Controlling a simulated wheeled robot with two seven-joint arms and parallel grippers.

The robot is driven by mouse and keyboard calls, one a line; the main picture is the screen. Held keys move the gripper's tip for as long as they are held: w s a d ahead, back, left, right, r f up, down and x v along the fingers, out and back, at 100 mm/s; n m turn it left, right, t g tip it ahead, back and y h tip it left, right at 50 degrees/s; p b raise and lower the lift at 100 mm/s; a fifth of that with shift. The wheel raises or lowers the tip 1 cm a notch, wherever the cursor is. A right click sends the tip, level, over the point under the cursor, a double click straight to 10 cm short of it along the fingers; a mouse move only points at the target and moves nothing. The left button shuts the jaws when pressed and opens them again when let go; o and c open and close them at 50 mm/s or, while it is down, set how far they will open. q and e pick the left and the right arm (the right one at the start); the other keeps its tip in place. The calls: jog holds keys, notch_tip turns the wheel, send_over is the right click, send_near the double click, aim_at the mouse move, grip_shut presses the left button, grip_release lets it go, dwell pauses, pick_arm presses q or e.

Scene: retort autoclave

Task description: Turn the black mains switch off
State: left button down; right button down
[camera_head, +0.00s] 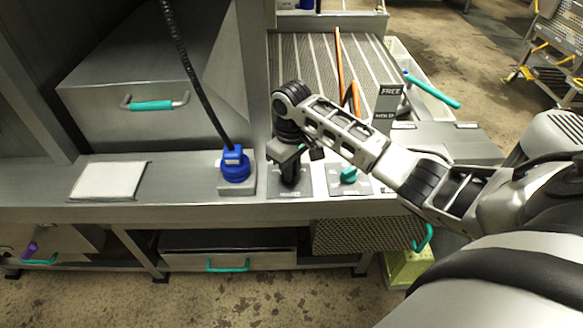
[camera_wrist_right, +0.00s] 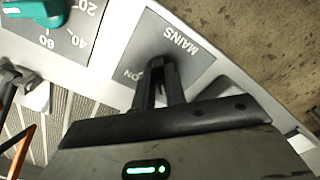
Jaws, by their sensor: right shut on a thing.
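The black mains switch (camera_wrist_right: 157,63) sits on a grey plate marked MAINS (camera_wrist_right: 185,45), with ON partly readable beside it. In the wrist view my right gripper (camera_wrist_right: 160,82) points down at the plate, its fingers shut on the switch and hiding most of it. In the head view the right gripper (camera_head: 291,172) stands over the switch plate (camera_head: 288,192) on the counter front, and the switch itself is hidden there. How far the switch is turned cannot be read. My left gripper is not in view.
A teal dial (camera_head: 348,175) sits on the plate just right. A blue plug (camera_head: 235,165) with a black cable stands to the left. A white sheet (camera_head: 108,181) lies farther left. Orange rods (camera_head: 340,70) lie on the ribbed surface behind. A FREE sign (camera_head: 388,100) stands behind the forearm.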

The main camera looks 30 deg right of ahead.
jog(key=c, duration=1.4)
grip_release()
jog(key=shift+c, duration=0.2)
jog(key=shift+r, duration=0.1)
notch_tip(320, 180, up, 16)
